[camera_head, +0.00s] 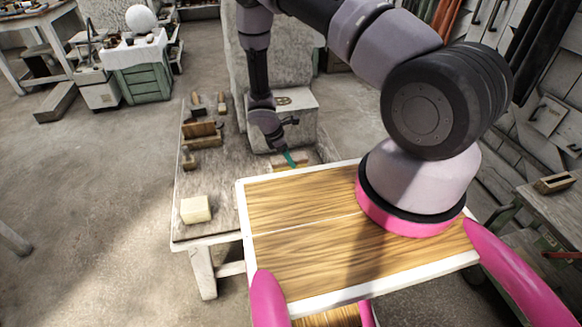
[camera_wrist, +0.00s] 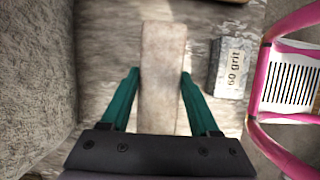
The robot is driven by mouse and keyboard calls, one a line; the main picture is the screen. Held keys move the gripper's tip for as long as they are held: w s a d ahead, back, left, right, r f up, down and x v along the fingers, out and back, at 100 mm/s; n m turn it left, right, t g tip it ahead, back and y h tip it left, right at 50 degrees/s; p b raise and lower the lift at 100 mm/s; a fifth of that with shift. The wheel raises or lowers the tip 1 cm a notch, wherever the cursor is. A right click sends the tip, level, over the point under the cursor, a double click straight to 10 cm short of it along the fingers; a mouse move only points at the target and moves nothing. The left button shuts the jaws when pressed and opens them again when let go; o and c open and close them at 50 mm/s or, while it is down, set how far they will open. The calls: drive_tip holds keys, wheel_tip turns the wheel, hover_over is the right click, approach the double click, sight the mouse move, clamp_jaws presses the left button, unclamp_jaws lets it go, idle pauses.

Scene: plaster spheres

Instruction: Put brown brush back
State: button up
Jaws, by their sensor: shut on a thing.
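A long, flat, pale brown block, which I take to be the brown brush (camera_wrist: 163,60), runs up the middle of the wrist view. No bristles show. In the head view its light wooden top (camera_head: 291,161) shows just behind the wooden board, partly behind the gripper. My gripper (camera_wrist: 160,72) has its two green fingers closed along the long sides of the brush. In the head view the gripper (camera_head: 289,158) points down at it. I cannot tell whether the brush touches the table.
A grey "60 grit" block (camera_wrist: 229,68) lies close to the right of the brush. A wooden box (camera_head: 201,133), brushes (camera_head: 222,103) and a pale block (camera_head: 196,209) are on the worn table (camera_head: 205,180). A large grey block (camera_head: 285,100) stands behind the gripper. The table's middle is clear.

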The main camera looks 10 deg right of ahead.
sight(289, 167)
drive_tip(key=shift+a+f, duration=0.1)
drive_tip(key=shift+f, duration=2.15)
drive_tip(key=shift+f, duration=0.2)
drive_tip(key=o, duration=1.2)
drive_tip(key=shift+r, duration=0.1)
drive_tip(key=v, duration=1.2)
drive_tip(key=shift+r, duration=0.1)
